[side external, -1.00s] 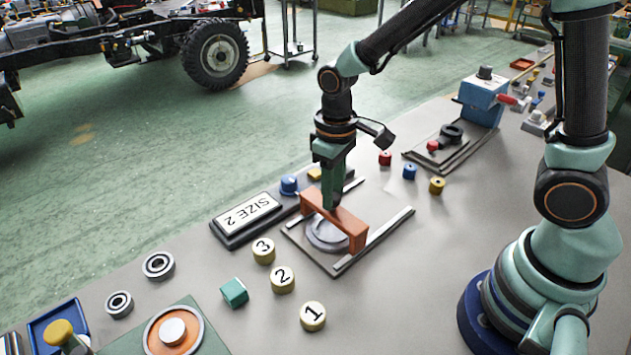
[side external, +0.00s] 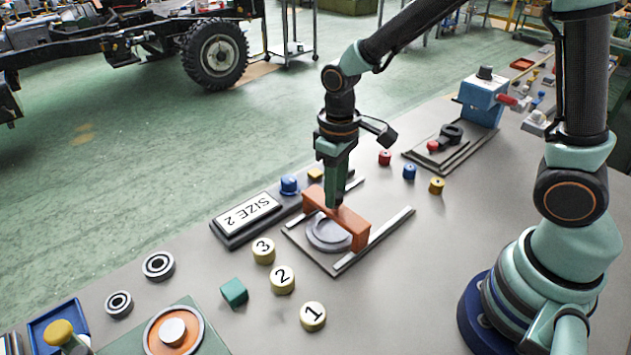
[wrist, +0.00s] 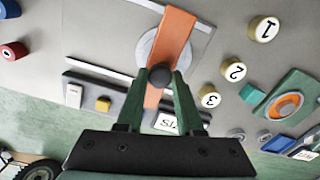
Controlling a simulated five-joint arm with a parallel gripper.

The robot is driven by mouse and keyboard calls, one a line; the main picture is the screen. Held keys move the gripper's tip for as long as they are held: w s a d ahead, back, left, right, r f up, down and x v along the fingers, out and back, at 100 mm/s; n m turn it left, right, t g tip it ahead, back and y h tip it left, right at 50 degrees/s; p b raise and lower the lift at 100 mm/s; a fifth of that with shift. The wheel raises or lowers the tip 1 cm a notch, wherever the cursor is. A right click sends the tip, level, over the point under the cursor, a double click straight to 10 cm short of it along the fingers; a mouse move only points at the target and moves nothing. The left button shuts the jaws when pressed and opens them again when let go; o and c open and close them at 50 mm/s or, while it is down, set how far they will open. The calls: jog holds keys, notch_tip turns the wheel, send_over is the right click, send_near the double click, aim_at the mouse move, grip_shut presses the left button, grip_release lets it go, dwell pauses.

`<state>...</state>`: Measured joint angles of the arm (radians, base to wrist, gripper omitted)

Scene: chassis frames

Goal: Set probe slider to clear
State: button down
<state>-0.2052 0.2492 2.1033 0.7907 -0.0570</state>
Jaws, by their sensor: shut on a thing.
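The probe slider is an orange bridge (side external: 356,231) spanning two pale rails (side external: 378,238) on a flat base plate. It also shows in the wrist view as an orange bar (wrist: 178,30). A round grey disc (side external: 322,236) lies on the plate, partly under the bridge; the bar also crosses it in the wrist view (wrist: 147,45). My gripper (side external: 335,200) points down at the middle of the bridge. In the wrist view its green fingers (wrist: 160,80) are closed around a dark round knob (wrist: 160,75) on the bar. No "clear" mark is readable.
Numbered yellow discs (side external: 282,279) lie in front. Small coloured cylinders (side external: 409,172) and a blue fixture (side external: 482,100) are behind right.

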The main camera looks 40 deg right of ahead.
jog(key=d, duration=1.3)
jog(key=shift+w, duration=0.15)
jog(key=c, duration=0.5)
grip_release()
jog(key=shift+c, duration=0.2)
jog(key=shift+a, duration=0.1)
jog(key=shift+r, duration=0.1)
notch_tip(320, 180, up, 12)
